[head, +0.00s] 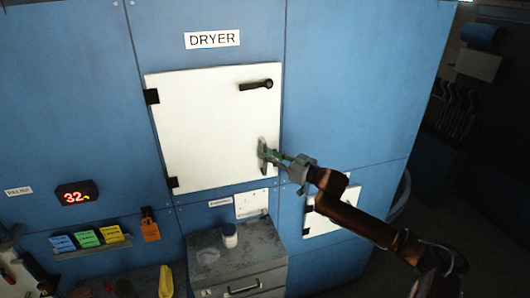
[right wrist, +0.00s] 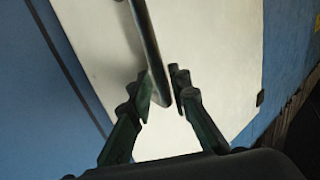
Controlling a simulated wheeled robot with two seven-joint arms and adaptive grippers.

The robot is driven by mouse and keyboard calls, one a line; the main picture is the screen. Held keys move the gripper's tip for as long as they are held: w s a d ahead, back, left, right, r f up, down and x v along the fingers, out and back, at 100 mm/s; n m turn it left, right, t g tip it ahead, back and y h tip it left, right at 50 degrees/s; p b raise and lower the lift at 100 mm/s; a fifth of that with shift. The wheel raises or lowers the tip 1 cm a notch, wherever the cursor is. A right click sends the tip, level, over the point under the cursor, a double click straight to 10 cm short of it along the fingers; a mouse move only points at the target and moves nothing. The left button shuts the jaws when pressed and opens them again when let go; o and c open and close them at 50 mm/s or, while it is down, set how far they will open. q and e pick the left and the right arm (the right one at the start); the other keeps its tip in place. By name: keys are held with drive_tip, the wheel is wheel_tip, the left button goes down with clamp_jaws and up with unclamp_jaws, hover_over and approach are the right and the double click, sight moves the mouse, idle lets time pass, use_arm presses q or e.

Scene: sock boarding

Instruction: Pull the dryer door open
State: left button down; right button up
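The dryer door (head: 205,130) is a white panel in a blue wall, under a DRYER sign. It looks flush or nearly so; I see no clear gap. Black hinges are on its left edge. A black latch lever (head: 256,84) lies horizontal near its top right. A metal door handle (head: 262,150) stands upright at the lower right. My right gripper (head: 267,156) is at this handle. In the right wrist view, the handle bar (right wrist: 150,50) runs between the fingers of my right gripper (right wrist: 163,88), which look closed around it. My left gripper is not in view.
A grey cabinet (head: 240,258) with a white-capped bottle (head: 229,236) stands below the door. A red number display (head: 76,193) and coloured cards (head: 88,239) are at the left. A smaller white panel (head: 335,210) is at the lower right. The space before the door's upper part looks clear.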

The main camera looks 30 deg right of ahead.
drive_tip(key=shift+x, duration=0.8)
drive_tip(key=shift+c, duration=0.5)
clamp_jaws()
